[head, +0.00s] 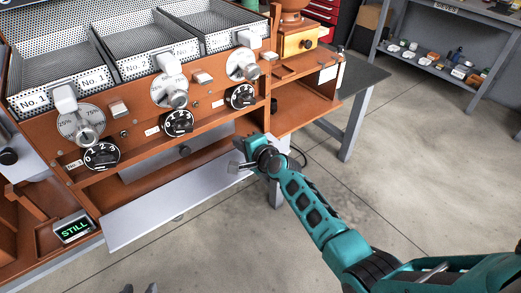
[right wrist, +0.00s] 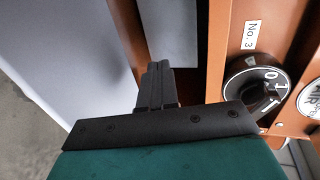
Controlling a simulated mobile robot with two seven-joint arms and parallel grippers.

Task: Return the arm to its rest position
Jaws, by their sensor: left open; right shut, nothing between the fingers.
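My right arm comes in from the right in the head view. Its gripper (head: 238,168) is at the right end of the long grey tray (head: 150,212) along the front of the orange roaster. In the right wrist view the gripper's fingers (right wrist: 157,85) are together with nothing between them, beside the No. 3 dial (right wrist: 254,86). Whether they touch the roaster or tray is unclear. Only the tips of my left gripper (head: 141,289) show at the bottom edge of the head view, apart and empty, in front of the tray.
The roaster has three mesh-lined bins (head: 50,75), percentage dials with levers, and numbered black knobs (head: 102,156). A small display reading STILL (head: 73,228) sits at lower left. A grey table (head: 362,78) stands behind at right.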

